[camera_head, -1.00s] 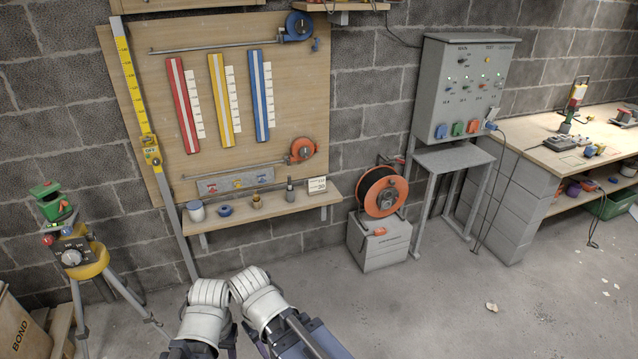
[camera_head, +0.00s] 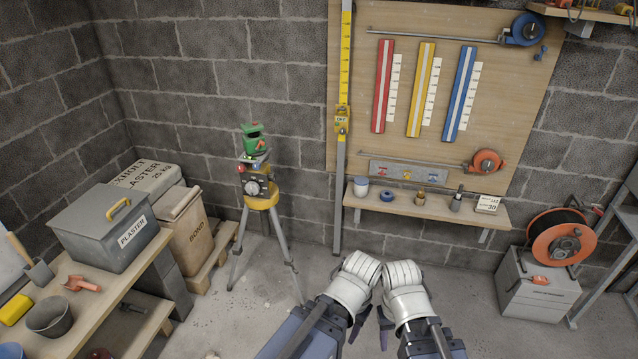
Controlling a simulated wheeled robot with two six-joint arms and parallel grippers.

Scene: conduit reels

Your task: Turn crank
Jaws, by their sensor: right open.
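A large orange reel (camera_head: 562,241) with a dark drum stands on a grey box at the right; a crank on it is too small to make out. A small orange reel (camera_head: 486,162) and a blue reel (camera_head: 528,29) are fixed to the wooden wall board, each beside a long thin rod. My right gripper (camera_head: 384,326) is at the bottom centre, open, touching none of the reels. My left gripper (camera_head: 357,327) is beside it, mostly hidden by its own arm; its jaws cannot be read.
A narrow shelf (camera_head: 440,206) with small pots juts out below the board. A tripod (camera_head: 262,200) with a green-topped instrument stands left of it. A wooden bench (camera_head: 115,285) with a grey box fills the left. Some grey floor shows between.

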